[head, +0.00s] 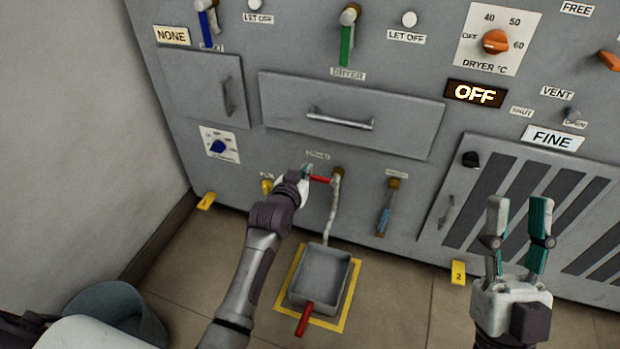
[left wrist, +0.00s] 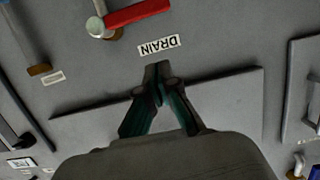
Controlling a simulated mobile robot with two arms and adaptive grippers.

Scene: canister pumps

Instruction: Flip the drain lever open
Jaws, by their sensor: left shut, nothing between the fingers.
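The red drain lever (head: 320,179) sticks out sideways to the left from its valve (head: 338,172) on the grey panel. In the left wrist view, which is turned over, the red lever (left wrist: 138,13) and the valve's round end (left wrist: 97,27) show at the top, by the DRAIN label (left wrist: 158,45). My left gripper (head: 307,171) is shut and empty, close to the lever's free end in the head view. In the left wrist view its fingertips (left wrist: 158,70) are apart from the lever, nearest the label. My right gripper (head: 518,203) is open and empty before the panel at the right.
A whitish strand (head: 334,207) runs from the drain valve to a grey tray (head: 345,291) with a red handle (head: 304,319) on the floor. A blue-handled valve (head: 384,220) hangs to the right. A drawer handle (head: 340,121) juts out above. A bucket (head: 125,308) stands lower left.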

